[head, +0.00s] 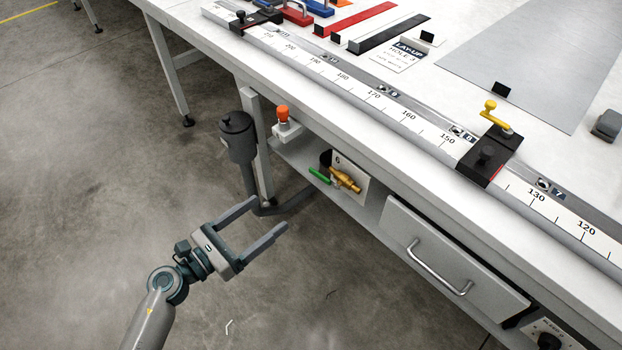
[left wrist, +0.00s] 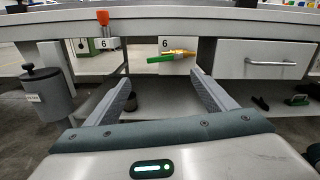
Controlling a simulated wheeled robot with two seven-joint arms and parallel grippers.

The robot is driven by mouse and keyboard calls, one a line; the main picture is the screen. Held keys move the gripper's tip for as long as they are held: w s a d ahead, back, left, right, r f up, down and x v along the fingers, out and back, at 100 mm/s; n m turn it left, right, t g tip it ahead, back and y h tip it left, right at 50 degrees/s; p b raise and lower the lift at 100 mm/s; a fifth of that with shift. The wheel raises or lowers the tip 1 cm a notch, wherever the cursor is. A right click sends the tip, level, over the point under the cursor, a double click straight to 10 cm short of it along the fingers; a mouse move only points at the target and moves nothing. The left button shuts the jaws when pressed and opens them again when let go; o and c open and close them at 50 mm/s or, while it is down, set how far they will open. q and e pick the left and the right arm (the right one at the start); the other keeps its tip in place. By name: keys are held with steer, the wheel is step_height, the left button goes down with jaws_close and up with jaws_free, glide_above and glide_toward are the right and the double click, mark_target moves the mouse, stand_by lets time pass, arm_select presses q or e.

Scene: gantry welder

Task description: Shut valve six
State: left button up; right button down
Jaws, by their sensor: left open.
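A brass valve (head: 346,180) sits on a white plate marked 6 (head: 352,168) under the bench's front edge. Its green lever (head: 319,176) points left, roughly in line with the brass body. In the left wrist view the green lever (left wrist: 160,59) lies nearly level below the 6. An orange knob (head: 282,112) on a white bracket is left of it; in the left wrist view its bracket (left wrist: 106,44) also bears a 6. My left gripper (head: 270,213) is open and empty, in front of and below the valve, apart from it. My right gripper is out of view.
A dark lidded canister (head: 237,137) stands on a post by the bench leg, left of the valve. A drawer (head: 440,262) with a bar handle is on the right. The bench top overhangs the valve. Open floor lies around my left gripper.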

mark_target(318, 176)
arm_select(q)
steer(key=p+x, duration=0.3)
steer(key=x, duration=1.1)
steer(key=shift+x, duration=0.85)
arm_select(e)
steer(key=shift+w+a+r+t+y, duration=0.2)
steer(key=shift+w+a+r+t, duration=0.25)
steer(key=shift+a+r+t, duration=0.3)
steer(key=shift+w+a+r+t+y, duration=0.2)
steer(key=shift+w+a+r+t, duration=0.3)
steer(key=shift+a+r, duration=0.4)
arm_select(q)
steer(key=shift+c, duration=0.6)
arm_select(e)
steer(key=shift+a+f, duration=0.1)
arm_select(q)
steer(key=c, duration=1.4)
